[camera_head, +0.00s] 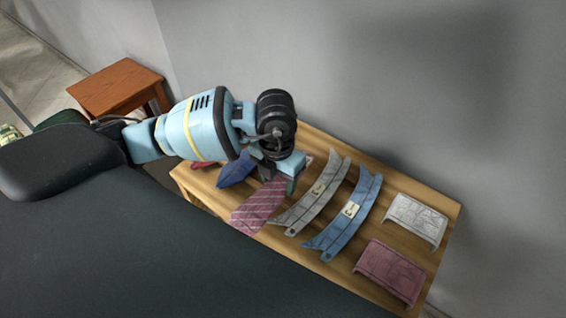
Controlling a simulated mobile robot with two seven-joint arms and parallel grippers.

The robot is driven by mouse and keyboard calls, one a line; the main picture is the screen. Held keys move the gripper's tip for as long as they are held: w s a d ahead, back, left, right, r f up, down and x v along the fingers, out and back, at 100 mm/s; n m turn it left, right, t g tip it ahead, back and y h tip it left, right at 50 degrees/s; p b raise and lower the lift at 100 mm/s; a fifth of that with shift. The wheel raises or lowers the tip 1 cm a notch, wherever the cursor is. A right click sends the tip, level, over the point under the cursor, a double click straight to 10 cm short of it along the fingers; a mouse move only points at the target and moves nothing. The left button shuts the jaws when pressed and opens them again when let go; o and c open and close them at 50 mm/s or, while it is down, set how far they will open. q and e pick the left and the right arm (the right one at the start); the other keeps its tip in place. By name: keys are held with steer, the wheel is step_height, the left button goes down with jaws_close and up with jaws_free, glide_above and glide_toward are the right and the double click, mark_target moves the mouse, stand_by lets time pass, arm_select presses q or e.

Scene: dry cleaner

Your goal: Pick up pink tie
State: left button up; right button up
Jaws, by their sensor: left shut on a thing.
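The pink striped tie (258,206) lies on the wooden table toward its left part, its wide end near the front edge. My left gripper (289,184) reaches down over the far end of this tie and is shut on it. The gripper and wrist hide the tie's upper part. The held part is at or close above the tabletop; I cannot tell which. My right gripper is not in view.
Left of the pink tie lie a blue tie (236,170) and a red item (203,164), partly under my arm. To the right are a grey band (313,198), a blue band (345,212), a white folded cloth (416,219) and a maroon folded cloth (391,272). A wall stands behind the table (435,204).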

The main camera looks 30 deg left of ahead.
mark_target(271, 205)
arm_select(q)
steer(key=shift+s+d+r, duration=0.1)
steer(key=shift+s+d, duration=0.1)
steer(key=shift+s, duration=0.7)
steer(key=shift+s+d+r, duration=0.1)
steer(key=shift+s+d, duration=0.15)
steer(key=shift+s, duration=0.6)
steer(key=shift+s+d+r, duration=0.1)
steer(key=shift+s+d, duration=0.1)
steer(key=shift+s, duration=0.7)
